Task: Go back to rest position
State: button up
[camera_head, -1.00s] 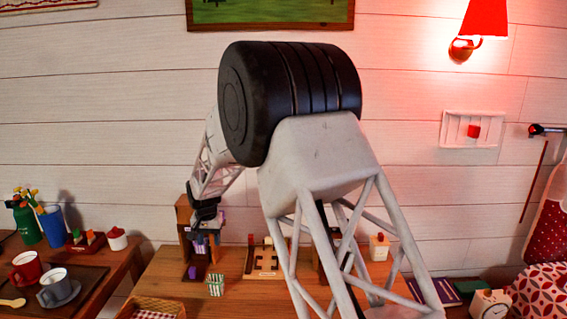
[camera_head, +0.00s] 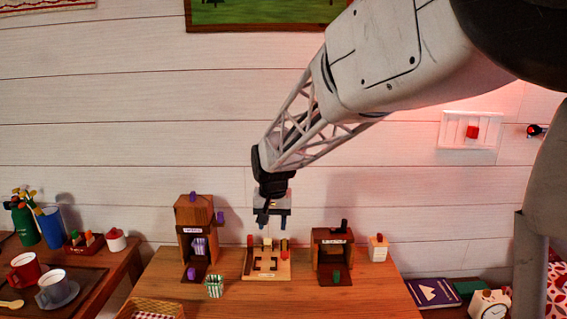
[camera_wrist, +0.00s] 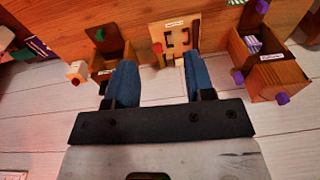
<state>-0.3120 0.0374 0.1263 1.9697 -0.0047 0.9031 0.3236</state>
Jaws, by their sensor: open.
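My gripper (camera_head: 272,218) hangs above the back of the wooden table (camera_head: 210,303), near the plank wall. Its two blue fingers (camera_wrist: 156,85) are apart in the wrist view, with nothing between them. Below it in the head view lies a light wooden board (camera_head: 267,273) with a cut-out pattern and small coloured pegs. The board also shows beyond the fingers in the wrist view (camera_wrist: 178,38). My gripper appears clear of the board and of the boxes on both sides.
A wooden box with purple knobs (camera_head: 196,222) stands left of the board. A lower dark box with a green knob (camera_head: 333,262) stands right. A striped cup (camera_head: 213,288) and a basket (camera_head: 152,306) are in front. A side table (camera_head: 105,262) holds mugs. The table's front right is clear.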

jog(key=s+d+r, duration=0.3)
jog(key=s+d, duration=0.4)
jog(key=s, duration=0.2)
jog(key=s+d+r, duration=0.2)
jog(key=s+d, duration=0.5)
jog(key=s, duration=0.2)
jog(key=s+d+f, duration=0.1)
jog(key=s+d, duration=0.1)
jog(key=s, duration=0.4)
jog(key=s+d+f+t, duration=0.1)
jog(key=s+d, duration=0.2)
jog(key=s, duration=0.3)
jog(key=s+d+f, duration=0.1)
jog(key=s+d, duration=0.1)
jog(key=s, duration=0.4)
jog(key=shift+d+h, duration=0.25)
jog(key=shift+h, duration=0.05)
